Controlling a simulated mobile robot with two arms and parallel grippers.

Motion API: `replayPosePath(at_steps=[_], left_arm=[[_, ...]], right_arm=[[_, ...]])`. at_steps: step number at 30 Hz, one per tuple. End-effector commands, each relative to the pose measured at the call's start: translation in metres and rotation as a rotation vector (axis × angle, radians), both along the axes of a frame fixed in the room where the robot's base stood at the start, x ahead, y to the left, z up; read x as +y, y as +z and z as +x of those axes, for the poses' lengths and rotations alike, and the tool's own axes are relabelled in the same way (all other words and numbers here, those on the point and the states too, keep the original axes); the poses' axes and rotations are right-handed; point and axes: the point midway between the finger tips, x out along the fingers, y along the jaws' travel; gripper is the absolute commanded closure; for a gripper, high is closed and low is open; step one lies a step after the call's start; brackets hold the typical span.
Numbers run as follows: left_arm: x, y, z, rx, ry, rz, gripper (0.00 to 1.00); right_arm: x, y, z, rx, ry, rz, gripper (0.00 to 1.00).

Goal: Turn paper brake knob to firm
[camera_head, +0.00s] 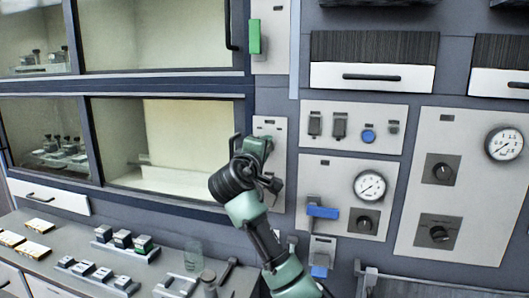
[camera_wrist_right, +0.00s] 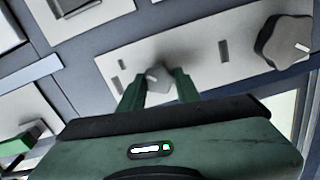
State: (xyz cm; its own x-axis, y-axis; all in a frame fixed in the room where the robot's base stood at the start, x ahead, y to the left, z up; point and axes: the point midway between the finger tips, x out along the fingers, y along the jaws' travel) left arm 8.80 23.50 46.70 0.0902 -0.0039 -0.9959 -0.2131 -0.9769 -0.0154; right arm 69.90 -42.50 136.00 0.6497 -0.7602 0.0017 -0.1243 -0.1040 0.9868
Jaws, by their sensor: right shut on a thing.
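My right gripper (camera_head: 262,148) is at a narrow pale panel (camera_head: 270,122) beside the glass-fronted cabinet. In the right wrist view its two green fingers (camera_wrist_right: 158,88) are on either side of a small grey knob (camera_wrist_right: 157,72), shut on it. I take this to be the paper brake knob; no readable label confirms it. The fingers and wrist hide much of the knob, and its pointer setting cannot be told. In the head view the gripper and arm hide the knob. My left gripper is not in view.
A larger dark knob (camera_wrist_right: 285,42) with a white mark is on the same plate in the wrist view. Right of my arm are a blue-handled lever (camera_head: 322,212), a gauge (camera_head: 370,186) and black knobs (camera_head: 440,169). A counter with small blocks (camera_head: 123,239) lies lower left.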

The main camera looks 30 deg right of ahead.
Motion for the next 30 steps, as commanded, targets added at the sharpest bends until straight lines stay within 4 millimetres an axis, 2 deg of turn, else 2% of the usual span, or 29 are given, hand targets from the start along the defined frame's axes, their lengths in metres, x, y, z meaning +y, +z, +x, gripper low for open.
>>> replayPosePath(at_steps=[1,13,14,15,16,26,30], left_arm=[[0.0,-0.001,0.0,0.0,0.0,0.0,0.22],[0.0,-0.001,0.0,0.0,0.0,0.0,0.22],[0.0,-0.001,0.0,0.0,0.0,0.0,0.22],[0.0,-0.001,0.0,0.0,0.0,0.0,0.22],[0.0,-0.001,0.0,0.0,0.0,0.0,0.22],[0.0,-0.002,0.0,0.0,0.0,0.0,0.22],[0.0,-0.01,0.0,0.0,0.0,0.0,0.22]], right_arm=[[0.0,-0.005,0.0,0.004,-0.001,0.01,1.0],[0.0,-0.006,0.0,0.002,-0.002,0.015,1.0],[0.0,-0.006,0.0,0.002,-0.002,0.015,0.62],[0.0,-0.006,0.0,0.001,-0.001,0.014,0.51],[0.0,-0.005,0.0,0.001,-0.001,0.014,0.45],[0.002,-0.003,-0.001,-0.004,0.0,0.01,0.45],[0.014,-0.005,-0.01,-0.007,0.001,0.009,0.45]])
